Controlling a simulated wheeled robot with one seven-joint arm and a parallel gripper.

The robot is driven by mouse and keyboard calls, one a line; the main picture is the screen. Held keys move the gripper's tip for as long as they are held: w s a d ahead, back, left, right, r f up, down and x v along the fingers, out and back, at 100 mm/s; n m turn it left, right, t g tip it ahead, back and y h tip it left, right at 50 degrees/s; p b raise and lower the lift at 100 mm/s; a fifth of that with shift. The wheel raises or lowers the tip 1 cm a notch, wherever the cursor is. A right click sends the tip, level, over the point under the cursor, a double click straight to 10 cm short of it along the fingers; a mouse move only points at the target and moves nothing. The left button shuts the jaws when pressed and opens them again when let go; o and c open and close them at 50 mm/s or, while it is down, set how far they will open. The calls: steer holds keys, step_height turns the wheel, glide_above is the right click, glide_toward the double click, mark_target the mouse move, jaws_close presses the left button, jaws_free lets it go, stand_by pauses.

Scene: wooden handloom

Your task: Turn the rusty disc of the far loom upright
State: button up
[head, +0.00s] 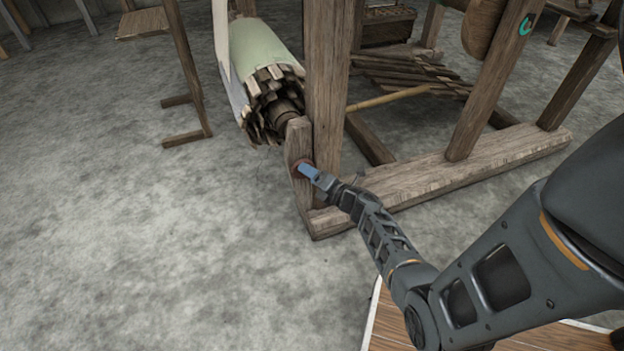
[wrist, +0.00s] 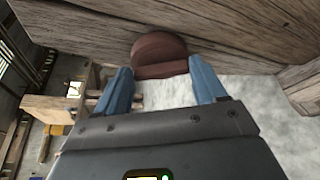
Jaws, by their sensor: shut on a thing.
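The rusty disc (wrist: 158,48) is a reddish-brown round piece on the face of a wooden loom post (wrist: 90,28). A straight raised bar (wrist: 160,69) crosses it and spans between my blue fingertips. My gripper (wrist: 163,76) is shut on the disc, one finger at each end of the bar. In the head view my gripper (head: 308,172) is at the short wooden post (head: 297,140) at the loom's near corner. Only a small reddish edge of the disc (head: 296,164) shows there; the fingers hide the rest.
The loom's tall post (head: 326,85) and long foot beam (head: 450,175) stand right beside my gripper. A cloth-wrapped slatted roller (head: 262,55) is above and left. A thin wooden stand (head: 188,75) is farther left. The grey floor (head: 150,255) at left is clear.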

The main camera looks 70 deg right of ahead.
steer(key=shift+s+f+m+t+b, duration=0.1)
steer(key=shift+f+m+t+b, duration=0.15)
steer(key=shift+m+t+b, duration=0.65)
steer(key=shift+f+m+t+b, duration=0.3)
steer(key=shift+m+b, duration=0.85)
steer(key=shift+m, duration=0.35)
steer(key=o, duration=1)
steer(key=shift+r, duration=0.1)
steer(key=shift+o, duration=0.2)
steer(key=p+v, duration=0.1)
steer(key=v, duration=0.6)
steer(key=shift+s+a+p, duration=0.15)
steer(key=shift+s+p, duration=0.15)
steer(key=shift+p, duration=0.05)
